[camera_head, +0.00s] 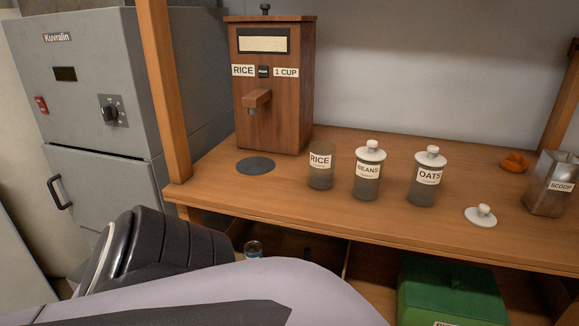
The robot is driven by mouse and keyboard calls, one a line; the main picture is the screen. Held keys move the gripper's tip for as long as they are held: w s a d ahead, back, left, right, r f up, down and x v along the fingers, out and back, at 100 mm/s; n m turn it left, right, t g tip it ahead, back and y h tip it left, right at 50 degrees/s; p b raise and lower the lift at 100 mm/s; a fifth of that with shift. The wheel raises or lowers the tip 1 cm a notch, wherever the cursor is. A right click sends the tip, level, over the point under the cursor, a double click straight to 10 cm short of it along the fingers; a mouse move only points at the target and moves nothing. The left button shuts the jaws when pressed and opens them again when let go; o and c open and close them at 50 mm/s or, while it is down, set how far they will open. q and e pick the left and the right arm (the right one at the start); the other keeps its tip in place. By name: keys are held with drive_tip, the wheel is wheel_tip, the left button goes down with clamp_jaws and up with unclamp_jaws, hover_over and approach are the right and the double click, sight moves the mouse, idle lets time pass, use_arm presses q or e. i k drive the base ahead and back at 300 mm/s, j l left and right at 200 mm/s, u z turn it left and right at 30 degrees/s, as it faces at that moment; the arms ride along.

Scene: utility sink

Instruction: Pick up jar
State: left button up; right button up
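Three glass jars stand upright in a row on the wooden counter in the head view. The jar labelled RICE (321,178) is at the left and has no lid on. The jar labelled BEANS (367,187) is in the middle and the jar labelled OATS (425,191) is at the right; both wear white knobbed lids. A loose white lid (481,216) lies on the counter right of the OATS jar. Part of my own arm crosses the bottom left foreground, apart from the jars. No fingertips of either gripper show.
A wooden rice dispenser (273,108) stands at the back left, with a dark round disc (256,166) before it. Wooden posts flank the counter (280,208). A green box (451,291) sits below.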

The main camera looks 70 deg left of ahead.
sight(322, 153)
drive_tip(key=u, duration=1.95)
drive_tip(key=i+l, duration=0.1)
drive_tip(key=l, duration=0.6)
drive_tip(key=i+l, duration=0.1)
drive_tip(key=l, duration=0.55)
